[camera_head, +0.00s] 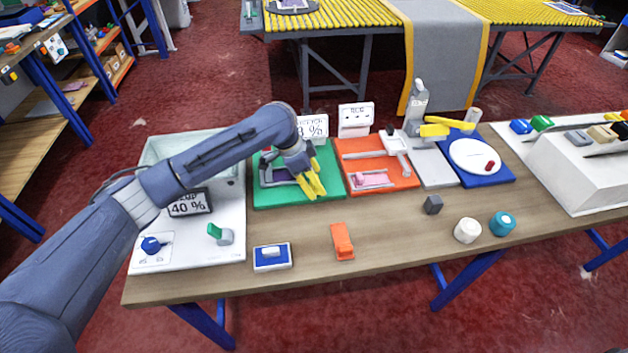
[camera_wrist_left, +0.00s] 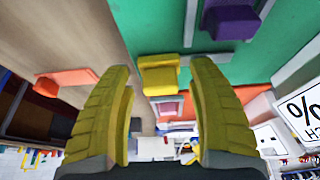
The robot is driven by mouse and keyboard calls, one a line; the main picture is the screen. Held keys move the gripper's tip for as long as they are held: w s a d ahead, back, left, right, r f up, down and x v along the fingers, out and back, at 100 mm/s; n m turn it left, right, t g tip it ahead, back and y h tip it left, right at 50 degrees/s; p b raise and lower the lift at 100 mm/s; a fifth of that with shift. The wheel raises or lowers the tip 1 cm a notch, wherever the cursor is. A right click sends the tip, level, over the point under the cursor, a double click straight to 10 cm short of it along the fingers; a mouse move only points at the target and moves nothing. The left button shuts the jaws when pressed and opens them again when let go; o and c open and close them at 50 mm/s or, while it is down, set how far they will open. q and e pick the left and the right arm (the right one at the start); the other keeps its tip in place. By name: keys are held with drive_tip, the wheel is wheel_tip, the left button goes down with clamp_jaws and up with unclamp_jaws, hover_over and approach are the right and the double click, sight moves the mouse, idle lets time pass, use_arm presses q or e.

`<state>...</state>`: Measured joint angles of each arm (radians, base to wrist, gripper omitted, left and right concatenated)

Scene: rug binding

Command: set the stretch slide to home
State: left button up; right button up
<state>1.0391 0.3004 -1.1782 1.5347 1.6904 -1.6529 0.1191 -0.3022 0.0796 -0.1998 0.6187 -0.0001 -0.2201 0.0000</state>
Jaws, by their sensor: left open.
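The green board (camera_head: 245,198) lies on the table under my left gripper. A purple block (camera_head: 279,177) sits within a grey frame on it. A display (camera_head: 313,127) behind the board reads 3 %. In the left wrist view, a yellow block (camera_wrist_left: 158,76) stands by a grey rail on the green board (camera_wrist_left: 150,25), between and beyond my fingertips. The purple block (camera_wrist_left: 233,22) is to its right. My left gripper (camera_head: 313,186) is open, with its yellow fingers (camera_wrist_left: 160,85) apart and nothing held. The fingers hide part of the board in the head view. My right gripper is not in view.
An orange board (camera_head: 409,176) with a pink piece adjoins on the right, then a blue board (camera_head: 497,175) with a white disc. A 40 % display (camera_head: 190,203) stands left.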

use_arm(q)
drive_tip(key=v, duration=1.2)
idle(0.4)
